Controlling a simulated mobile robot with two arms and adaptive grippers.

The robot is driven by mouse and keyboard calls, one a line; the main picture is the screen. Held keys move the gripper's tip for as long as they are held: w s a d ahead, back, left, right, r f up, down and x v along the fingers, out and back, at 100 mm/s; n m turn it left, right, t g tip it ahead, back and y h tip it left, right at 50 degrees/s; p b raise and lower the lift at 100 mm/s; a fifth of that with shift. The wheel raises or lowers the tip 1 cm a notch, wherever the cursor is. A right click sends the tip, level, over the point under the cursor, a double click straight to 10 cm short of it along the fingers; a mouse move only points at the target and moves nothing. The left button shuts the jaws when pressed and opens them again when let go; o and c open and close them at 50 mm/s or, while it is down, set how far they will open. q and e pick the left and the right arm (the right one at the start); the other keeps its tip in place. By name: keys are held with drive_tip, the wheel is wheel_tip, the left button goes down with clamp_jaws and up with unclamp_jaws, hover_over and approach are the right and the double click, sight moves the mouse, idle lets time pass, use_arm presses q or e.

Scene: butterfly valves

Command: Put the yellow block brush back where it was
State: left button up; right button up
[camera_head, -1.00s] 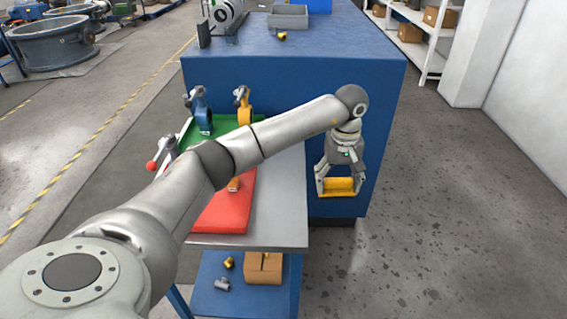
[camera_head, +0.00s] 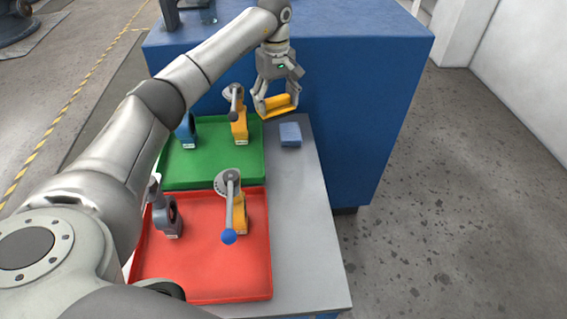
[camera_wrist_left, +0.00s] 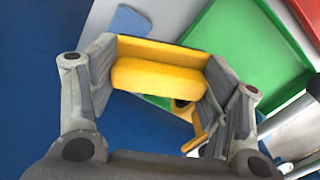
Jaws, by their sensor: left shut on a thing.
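My left gripper (camera_head: 277,106) is shut on the yellow block brush (camera_head: 281,103). It holds the brush at the far end of the grey table, near the right edge of the green tray and in front of the blue cabinet. In the left wrist view, the yellow brush (camera_wrist_left: 158,78) lies across between the two fingers of the left gripper (camera_wrist_left: 160,88). A small blue block (camera_head: 289,134) rests on the grey tabletop just below and right of the held brush in the head view. My right gripper does not show.
A green tray (camera_head: 212,178) holds a blue valve (camera_head: 186,130) and a yellow valve (camera_head: 239,128). A red tray (camera_head: 200,275) nearer me holds a dark valve (camera_head: 168,218) and a yellow valve with a blue-knobbed lever (camera_head: 239,212).

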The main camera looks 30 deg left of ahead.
use_arm(q)
drive_tip(key=shift+d, duration=0.1)
drive_tip(key=s+d+f+p, duration=0.1)
drive_tip(key=s+d+f, duration=0.1)
drive_tip(key=d, duration=0.1)
drive_tip(key=s+d+f+p, duration=0.2)
drive_tip(key=s+d+f, duration=0.1)
drive_tip(key=d, duration=0.1)
drive_tip(key=s+d+f+p, duration=0.2)
drive_tip(key=d+f, duration=0.1)
drive_tip(key=d, duration=0.1)
drive_tip(key=shift+s, duration=0.35)
drive_tip(key=f, duration=0.1)
drive_tip(key=f+p, duration=0.1)
drive_tip(key=f, duration=0.1)
drive_tip(key=shift+s+d+f+p, duration=0.2)
drive_tip(key=shift+s+d+p, duration=0.15)
drive_tip(key=shift+f, duration=0.4)
drive_tip(key=shift+w+f, duration=0.1)
drive_tip(key=shift+f, duration=0.05)
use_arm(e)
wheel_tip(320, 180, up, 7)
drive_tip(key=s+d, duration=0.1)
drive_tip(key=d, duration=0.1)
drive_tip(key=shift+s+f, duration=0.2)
use_arm(q)
drive_tip(key=shift+f, duration=0.1)
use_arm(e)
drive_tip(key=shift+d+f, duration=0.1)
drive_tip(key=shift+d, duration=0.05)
